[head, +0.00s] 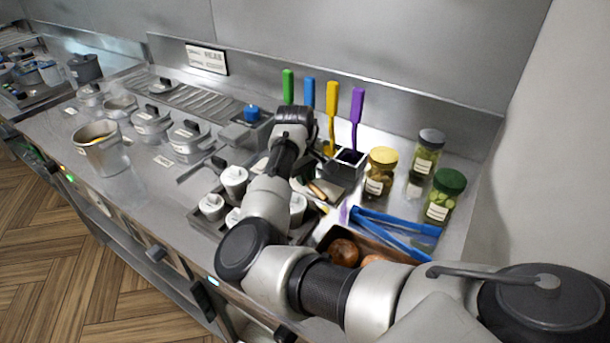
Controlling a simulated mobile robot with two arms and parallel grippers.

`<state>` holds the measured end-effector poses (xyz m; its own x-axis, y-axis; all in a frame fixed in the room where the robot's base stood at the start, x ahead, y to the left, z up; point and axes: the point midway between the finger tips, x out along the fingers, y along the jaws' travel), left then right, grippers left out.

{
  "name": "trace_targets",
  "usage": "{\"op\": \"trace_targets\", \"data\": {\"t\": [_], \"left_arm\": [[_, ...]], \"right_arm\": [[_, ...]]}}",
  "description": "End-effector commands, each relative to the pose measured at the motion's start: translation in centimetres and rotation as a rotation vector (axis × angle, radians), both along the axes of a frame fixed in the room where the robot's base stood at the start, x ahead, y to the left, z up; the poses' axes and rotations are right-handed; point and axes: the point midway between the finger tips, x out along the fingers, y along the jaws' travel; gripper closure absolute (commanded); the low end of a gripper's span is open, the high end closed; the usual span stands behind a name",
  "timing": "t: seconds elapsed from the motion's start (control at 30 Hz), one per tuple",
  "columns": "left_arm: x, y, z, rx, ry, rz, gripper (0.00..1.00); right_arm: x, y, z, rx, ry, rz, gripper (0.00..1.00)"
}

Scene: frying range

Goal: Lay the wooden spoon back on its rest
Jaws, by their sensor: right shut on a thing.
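My right arm reaches in from the bottom right, and its wrist bends down over the counter. My right gripper (309,177) is mostly hidden behind its own wrist and looks shut on a short tan wooden piece. This piece appears to be part of the wooden spoon (322,190), just in front of the dark utensil holder. The rest of the spoon is hidden by my arm. I cannot make out the spoon rest, nor whether the spoon touches anything below. My left gripper is not in view.
Colored-handled utensils stand in a dark holder (348,158). Two jars, yellow-lidded (381,171) and green-lidded (442,196), stand to the right, near blue tongs (395,232). A brown box (327,237) holds onions. White-lidded canisters (234,180) and pots (102,148) stand left.

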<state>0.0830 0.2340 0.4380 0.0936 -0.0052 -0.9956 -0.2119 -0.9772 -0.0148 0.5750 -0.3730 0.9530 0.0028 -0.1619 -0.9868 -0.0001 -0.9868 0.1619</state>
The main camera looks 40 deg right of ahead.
Motion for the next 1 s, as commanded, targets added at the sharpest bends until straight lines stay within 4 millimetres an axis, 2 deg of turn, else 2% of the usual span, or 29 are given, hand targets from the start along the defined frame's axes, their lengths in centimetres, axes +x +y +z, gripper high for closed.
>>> {"op": "trace_targets", "data": {"t": [0.57,0.6,0.8,1.0], "left_arm": [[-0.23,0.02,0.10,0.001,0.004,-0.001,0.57],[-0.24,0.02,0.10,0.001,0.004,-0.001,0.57],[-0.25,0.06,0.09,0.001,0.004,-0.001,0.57],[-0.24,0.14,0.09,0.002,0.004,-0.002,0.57]], "right_arm": [[0.02,-0.02,-0.52,0.000,-0.001,0.000,1.00],[0.03,-0.01,-0.57,0.000,-0.001,0.000,0.82],[0.03,-0.02,-0.55,0.000,-0.001,0.000,0.53],[0.02,-0.01,-0.57,0.000,-0.001,0.000,0.53]]}}
